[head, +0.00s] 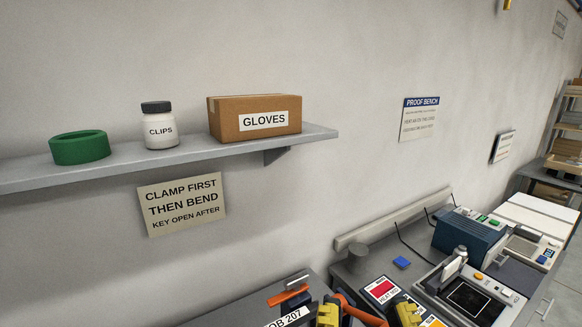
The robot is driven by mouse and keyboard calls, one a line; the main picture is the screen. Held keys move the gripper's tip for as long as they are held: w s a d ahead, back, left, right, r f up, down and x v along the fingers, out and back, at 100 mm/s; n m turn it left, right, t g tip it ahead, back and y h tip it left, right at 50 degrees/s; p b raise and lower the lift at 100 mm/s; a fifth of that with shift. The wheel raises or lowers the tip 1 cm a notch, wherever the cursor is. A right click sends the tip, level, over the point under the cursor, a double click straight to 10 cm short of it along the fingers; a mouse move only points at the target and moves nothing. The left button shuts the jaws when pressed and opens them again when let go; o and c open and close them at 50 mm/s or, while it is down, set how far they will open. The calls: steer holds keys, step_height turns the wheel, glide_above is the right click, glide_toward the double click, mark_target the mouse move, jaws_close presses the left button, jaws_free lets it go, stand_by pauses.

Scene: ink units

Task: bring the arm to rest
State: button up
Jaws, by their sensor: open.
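I do not see my arm or my gripper clearly anywhere in the head view. Two yellow-and-dark blocks (407,314) and an orange bar (362,315) show at the bottom edge. They are cut off by the frame, and I cannot tell what they are.
A wall shelf (315,133) holds a green ring (80,148), a CLIPS jar (160,130) and a GLOVES box (235,105). A clamp notice (182,205) hangs below. At the lower right, a bench carries a blue machine (470,240), a dark-screened device (468,299) and a grey cylinder (358,257).

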step_height(320, 180, up, 22)
steer(key=p, duration=1.9)
steer(key=shift+p, duration=0.3)
steer(key=shift+f, duration=0.1)
